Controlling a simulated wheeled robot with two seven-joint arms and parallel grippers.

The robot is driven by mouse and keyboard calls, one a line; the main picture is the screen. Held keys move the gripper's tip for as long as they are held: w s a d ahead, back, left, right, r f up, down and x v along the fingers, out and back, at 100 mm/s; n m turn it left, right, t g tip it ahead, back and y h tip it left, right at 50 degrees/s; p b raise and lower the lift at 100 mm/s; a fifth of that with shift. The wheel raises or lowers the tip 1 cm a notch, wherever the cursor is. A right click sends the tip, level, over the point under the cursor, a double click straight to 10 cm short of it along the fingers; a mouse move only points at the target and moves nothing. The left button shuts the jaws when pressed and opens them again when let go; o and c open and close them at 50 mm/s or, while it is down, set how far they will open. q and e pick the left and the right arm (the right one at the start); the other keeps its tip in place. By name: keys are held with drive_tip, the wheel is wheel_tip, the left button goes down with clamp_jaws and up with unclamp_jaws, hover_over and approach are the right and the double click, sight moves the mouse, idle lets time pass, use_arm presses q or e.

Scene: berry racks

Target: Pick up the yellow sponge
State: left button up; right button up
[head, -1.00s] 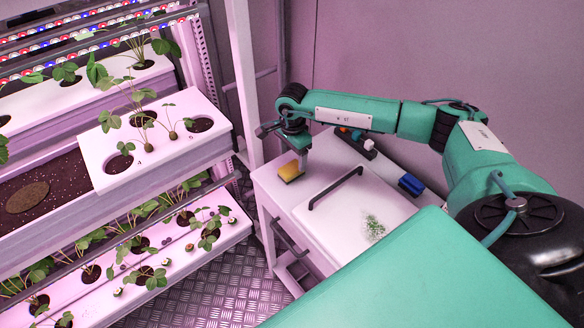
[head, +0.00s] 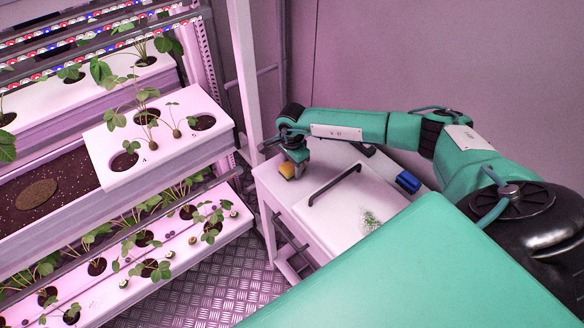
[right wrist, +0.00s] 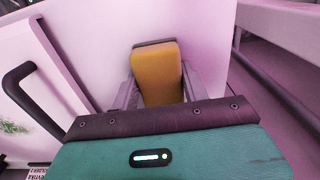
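The yellow sponge (head: 287,171) lies on the white cabinet top near its left end, partly hidden by my right gripper in the head view. In the right wrist view the sponge (right wrist: 157,75) has a dark layer along its far edge. My right gripper (head: 297,168) is lowered over it. In the wrist view the fingers of my right gripper (right wrist: 160,88) stand on either side of the sponge, very close to it, and look open. I cannot tell whether they touch it. My left gripper is out of view.
The cabinet top (head: 270,185) also carries a panel with a black handle (head: 335,184), a green speckled patch (head: 370,219) and a blue object (head: 408,182). Plant racks (head: 165,150) stand at the left.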

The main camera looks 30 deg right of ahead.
sight(292, 165)
drive_tip(key=c, duration=0.3)
drive_tip(key=shift+r, duration=0.15)
drive_tip(key=shift+r, duration=0.25)
wheel_tip(292, 165, up, 19)
drive_tip(key=b, duration=0.6)
drive_tip(key=shift+r+b, duration=0.15)
drive_tip(key=shift+b, duration=0.2)
